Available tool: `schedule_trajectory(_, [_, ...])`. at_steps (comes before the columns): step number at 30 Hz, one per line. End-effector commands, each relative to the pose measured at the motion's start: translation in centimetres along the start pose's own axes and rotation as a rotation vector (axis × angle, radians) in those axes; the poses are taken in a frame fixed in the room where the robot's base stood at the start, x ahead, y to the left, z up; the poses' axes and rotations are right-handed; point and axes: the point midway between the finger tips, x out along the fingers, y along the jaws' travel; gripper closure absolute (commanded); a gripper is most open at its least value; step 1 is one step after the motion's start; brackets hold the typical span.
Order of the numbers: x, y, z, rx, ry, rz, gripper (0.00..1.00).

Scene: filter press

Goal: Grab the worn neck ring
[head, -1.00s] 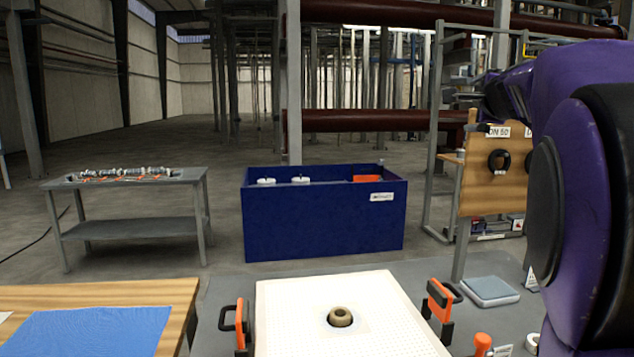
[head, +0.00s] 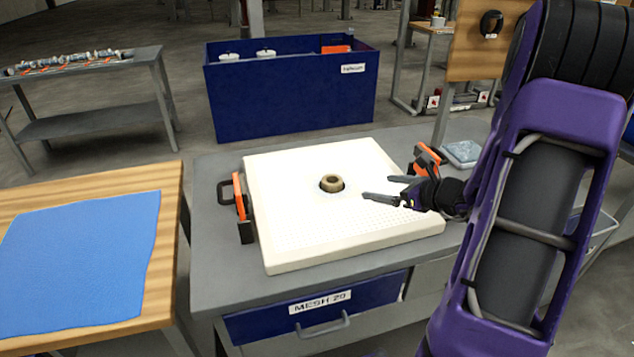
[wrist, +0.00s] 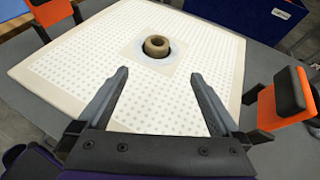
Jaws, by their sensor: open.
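The worn neck ring (head: 332,183) is a small tan-brown ring in the dark round opening at the middle of the white perforated filter plate (head: 290,235). In the wrist view the ring (wrist: 156,46) lies ahead of my fingertips, centred between them but farther off. My gripper (head: 378,190) is open and empty, to the right of the ring in the head view and above the plate. Both fingers of my gripper (wrist: 158,78) show apart in the wrist view. The ring's lower part is hidden in the opening.
Orange-and-black clamps stand at the plate's left (head: 242,208) and right (head: 427,160) edges. A wooden table with a blue cloth (head: 75,262) is at left. A blue bin (head: 290,95) stands behind. A drawer labelled MESH 20 (head: 318,308) is below the plate.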

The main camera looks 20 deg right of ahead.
Motion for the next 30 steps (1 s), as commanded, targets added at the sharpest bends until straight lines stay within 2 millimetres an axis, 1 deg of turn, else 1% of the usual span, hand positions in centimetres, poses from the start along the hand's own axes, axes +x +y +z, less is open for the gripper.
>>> schedule_trajectory(2, [-0.3,0.3,-0.5,0.04,-0.023,-0.001,0.0])
schedule_trajectory(5, [0.1,0.6,-0.6,0.06,-0.039,0.001,0.0])
schedule_trajectory(8, [1.6,0.7,-0.5,0.063,-0.042,0.004,0.0])
schedule_trajectory(18, [9.0,0.7,-0.3,0.06,-0.04,0.004,0.0])
schedule_trajectory(21, [10.6,0.6,-0.2,0.06,-0.039,0.003,0.0])
schedule_trajectory(24, [11.5,0.5,-0.1,0.059,-0.038,0.001,0.0])
schedule_trajectory(28, [12.1,0.5,-0.2,0.061,-0.038,0.001,0.0])
schedule_trajectory(30, [12.9,0.5,-0.2,0.06,-0.039,0.002,0.0])
